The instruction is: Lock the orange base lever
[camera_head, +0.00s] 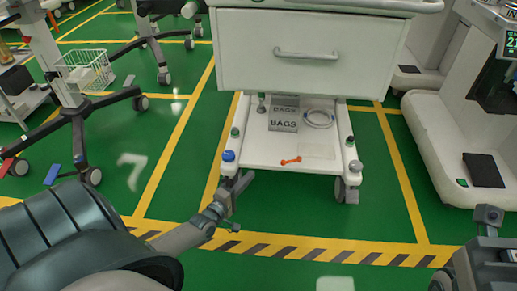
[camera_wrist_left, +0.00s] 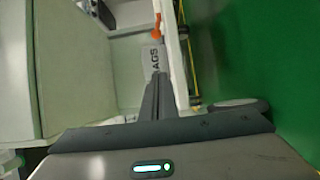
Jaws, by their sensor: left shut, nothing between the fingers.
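The orange base lever (camera_head: 290,161) lies on the white base shelf (camera_head: 262,150) of the cart, near its front edge. It also shows at the top of the left wrist view (camera_wrist_left: 156,27), beyond the fingers. My left gripper (camera_head: 246,178) is low at the front left corner of the base, below a blue-capped post (camera_head: 228,156). In the left wrist view its fingers (camera_wrist_left: 157,88) are together and empty, pointing toward the base. The gripper is apart from the lever.
A BAGS box (camera_head: 284,122) and a coiled tube (camera_head: 318,118) sit on the base behind the lever. A large drawer (camera_head: 305,65) overhangs the base. Green floor is open in front. A white machine (camera_head: 450,150) stands right, and a wheeled stand (camera_head: 75,110) left.

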